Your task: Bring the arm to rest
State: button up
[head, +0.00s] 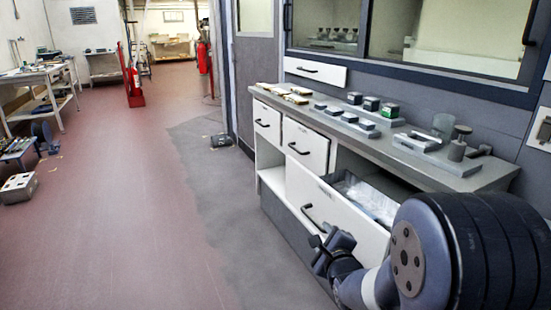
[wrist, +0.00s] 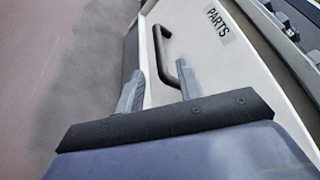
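My gripper (head: 335,243) is in front of the open lower drawer of the cabinet, close to its dark bar handle (head: 312,218). In the wrist view my gripper (wrist: 160,70) has its two grey fingers apart, with nothing held between them. The drawer handle (wrist: 163,50) shows just beyond the fingertips, its lower end beside the right finger; I cannot tell whether they touch. The white drawer front (wrist: 200,62) carries a label reading PARTS. The drawer (head: 328,196) is pulled out, with pale, clear-looking contents inside. My arm fills the lower right of the head view.
The counter (head: 350,133) above the drawer bears small blocks, trays and a metal fixture (head: 457,145). The upper drawers (head: 305,145) are shut. Open floor (head: 130,220) lies to the left.

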aim_at(318, 227)
jog(key=b+x, duration=0.1)
jog(key=x, duration=0.7)
jog(key=shift+w+f, duration=0.1)
jog(key=shift+d, duration=0.1)
jog(key=shift+f, duration=0.1)
